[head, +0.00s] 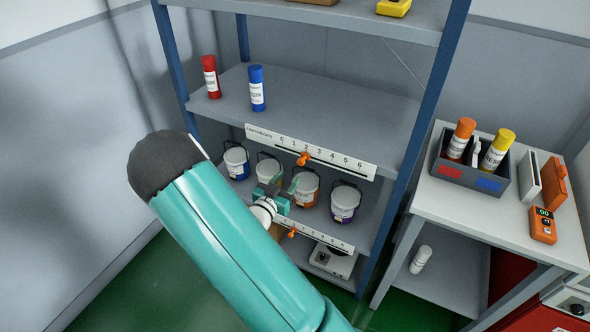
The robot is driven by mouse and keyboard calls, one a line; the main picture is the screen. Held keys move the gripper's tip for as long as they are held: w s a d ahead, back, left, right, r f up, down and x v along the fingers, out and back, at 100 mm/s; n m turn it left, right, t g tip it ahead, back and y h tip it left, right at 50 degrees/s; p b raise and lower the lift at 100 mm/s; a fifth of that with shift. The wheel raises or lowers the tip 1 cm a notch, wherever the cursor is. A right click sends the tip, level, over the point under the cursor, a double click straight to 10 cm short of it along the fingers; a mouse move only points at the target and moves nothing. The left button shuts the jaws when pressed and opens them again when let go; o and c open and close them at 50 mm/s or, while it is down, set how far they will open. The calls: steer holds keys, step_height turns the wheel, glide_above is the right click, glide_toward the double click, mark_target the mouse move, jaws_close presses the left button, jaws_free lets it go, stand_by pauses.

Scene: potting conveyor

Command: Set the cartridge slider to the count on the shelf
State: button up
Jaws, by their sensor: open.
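The cartridge slider is an orange knob (303,159) on a white strip (262,134) labelled CARTRIDGES with numbers 0 to 6, along the shelf's front edge. The knob appears to sit below the 2. On the shelf (335,110) above it stand two cartridges, one red (211,77) and one blue (256,88). My gripper (286,186) is open and seems empty, below and left of the knob, in front of the buckets and apart from the strip. My arm hides part of the lower left.
Several buckets (344,203) stand on the level below, whose edge has a second numbered strip (325,240) with an orange knob (292,234). At right, a table (520,232) bears a dark tray (455,172) with orange (460,139) and yellow (497,150) cartridges. Blue rack posts (416,125) flank the shelves.

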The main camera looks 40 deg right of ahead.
steer(key=v, duration=0.4)
stand_by(0.4)
steer(key=w+a+r+n+t+y, duration=0.25)
steer(key=w+a+r+y, duration=0.3)
steer(key=a+y, duration=0.45)
steer(key=s+a+r+n+y, duration=0.2)
steer(key=a+r+n+y, duration=0.2)
steer(key=a+r+y, duration=0.35)
steer(key=s+a+r+n+g, duration=0.2)
steer(key=s+r, duration=0.3)
steer(key=s, duration=0.6)
steer(key=s+a+r+n+g, duration=0.2)
steer(key=s+r+n, duration=0.3)
steer(key=s, duration=0.6)
steer(key=shift+s+r+h, duration=0.15)
steer(key=shift+r+h, duration=0.1)
steer(key=shift+h, duration=0.2)
